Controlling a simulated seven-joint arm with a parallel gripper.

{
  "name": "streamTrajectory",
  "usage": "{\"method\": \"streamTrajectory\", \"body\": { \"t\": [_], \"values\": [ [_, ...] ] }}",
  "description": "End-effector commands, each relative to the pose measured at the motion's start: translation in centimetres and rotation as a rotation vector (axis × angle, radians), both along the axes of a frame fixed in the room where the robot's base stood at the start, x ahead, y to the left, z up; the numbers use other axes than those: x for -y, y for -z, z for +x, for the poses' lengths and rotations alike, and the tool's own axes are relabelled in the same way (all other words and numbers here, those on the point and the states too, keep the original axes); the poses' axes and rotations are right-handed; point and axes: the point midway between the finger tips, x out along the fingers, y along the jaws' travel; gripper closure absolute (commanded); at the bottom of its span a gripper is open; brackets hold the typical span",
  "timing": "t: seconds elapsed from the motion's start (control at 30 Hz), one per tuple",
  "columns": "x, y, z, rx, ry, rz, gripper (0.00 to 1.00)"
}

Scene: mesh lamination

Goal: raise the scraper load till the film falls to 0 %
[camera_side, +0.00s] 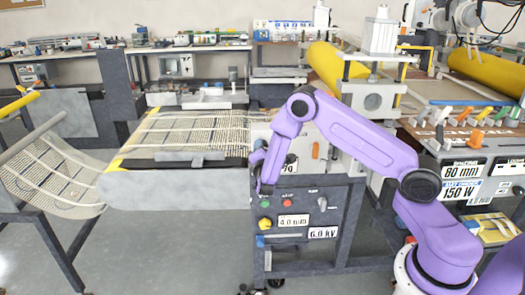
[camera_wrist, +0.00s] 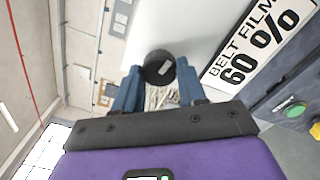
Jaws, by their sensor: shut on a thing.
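My gripper (camera_wrist: 158,74) has its two blue fingers shut on a black round knob (camera_wrist: 160,66) with a small pale mark on its face. A white label (camera_wrist: 262,40) to the right of the knob reads "BELT FILM 60 %". In the side view my gripper (camera_side: 262,166) points down in front of the machine's upper front, at the right end of the grey belt frame. There my arm hides the knob and most of the film label. No lettering naming the knob is readable.
Below, the control panel (camera_side: 301,200) carries a green button (camera_side: 265,223), a yellow button, a red button and labels "4.0 mm" (camera_side: 293,220) and "6.0 kV" (camera_side: 323,233). A mesh web (camera_side: 190,130) lies on the belt to the left. A yellow roll (camera_side: 325,68) stands behind.

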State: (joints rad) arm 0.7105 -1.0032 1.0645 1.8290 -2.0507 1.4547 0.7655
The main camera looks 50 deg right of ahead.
Motion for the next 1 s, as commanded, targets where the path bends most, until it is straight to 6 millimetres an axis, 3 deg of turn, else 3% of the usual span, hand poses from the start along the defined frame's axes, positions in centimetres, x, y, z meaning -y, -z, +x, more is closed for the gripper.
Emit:
{"method": "streamTrajectory", "body": {
  "t": [0.47, 0.5, 0.53, 1.0],
  "values": [
    [-0.07, 0.03, -0.06, 0.008, 0.001, 0.009, 0.90],
    [-0.06, 0.03, -0.05, 0.007, 0.001, 0.008, 0.46],
    [-0.06, 0.03, -0.05, 0.008, 0.000, 0.008, 0.36],
    [-0.92, 0.04, -0.78, 0.007, -0.002, 0.010, 0.33]
  ]
}}
